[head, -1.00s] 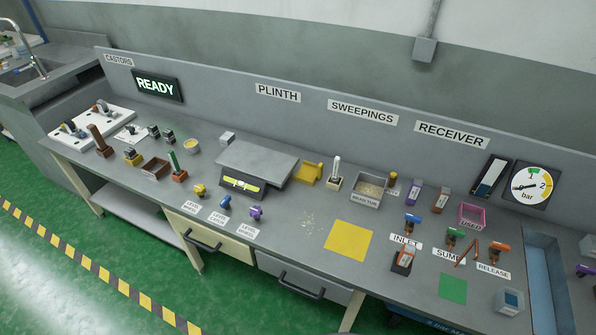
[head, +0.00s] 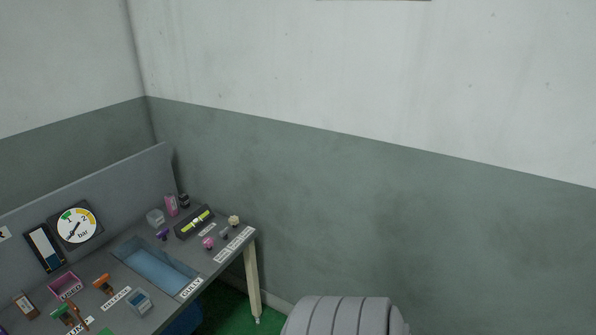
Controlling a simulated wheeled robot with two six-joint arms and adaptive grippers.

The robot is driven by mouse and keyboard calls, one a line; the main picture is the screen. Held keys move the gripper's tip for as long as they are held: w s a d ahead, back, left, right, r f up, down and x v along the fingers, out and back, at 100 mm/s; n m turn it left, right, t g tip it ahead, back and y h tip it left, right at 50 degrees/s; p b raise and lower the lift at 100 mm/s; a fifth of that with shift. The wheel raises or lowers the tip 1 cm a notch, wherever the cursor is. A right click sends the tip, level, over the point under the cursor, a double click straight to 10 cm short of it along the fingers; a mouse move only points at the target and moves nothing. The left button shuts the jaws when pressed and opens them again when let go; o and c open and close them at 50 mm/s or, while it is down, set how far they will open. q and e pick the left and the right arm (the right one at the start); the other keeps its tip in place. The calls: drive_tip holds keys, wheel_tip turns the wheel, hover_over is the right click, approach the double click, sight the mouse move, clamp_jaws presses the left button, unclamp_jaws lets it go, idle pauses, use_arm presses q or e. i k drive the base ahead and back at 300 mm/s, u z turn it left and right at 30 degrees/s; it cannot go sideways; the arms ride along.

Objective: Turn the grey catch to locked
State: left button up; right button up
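At the right end of the bench, a small grey knob-like piece (head: 224,233) stands between a pink knob (head: 208,243) and a cream one (head: 234,220). It may be the grey catch, but it is too small to tell its setting. White labels (head: 240,238) lie beside these pieces, too small to read. Neither of my grippers is in view.
A sunken blue basin (head: 158,270) lies left of the knobs. A dark block with a yellow-green strip (head: 194,222), a pink can (head: 171,205) and a purple knob (head: 162,235) stand nearby. A pressure gauge (head: 77,225) is on the back panel.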

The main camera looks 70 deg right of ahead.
sight(224, 233)
drive_tip(key=z, duration=0.1)
drive_tip(key=k, duration=0.4)
drive_tip(key=z, duration=0.95)
drive_tip(key=i, duration=1.1)
drive_tip(key=z, duration=0.9)
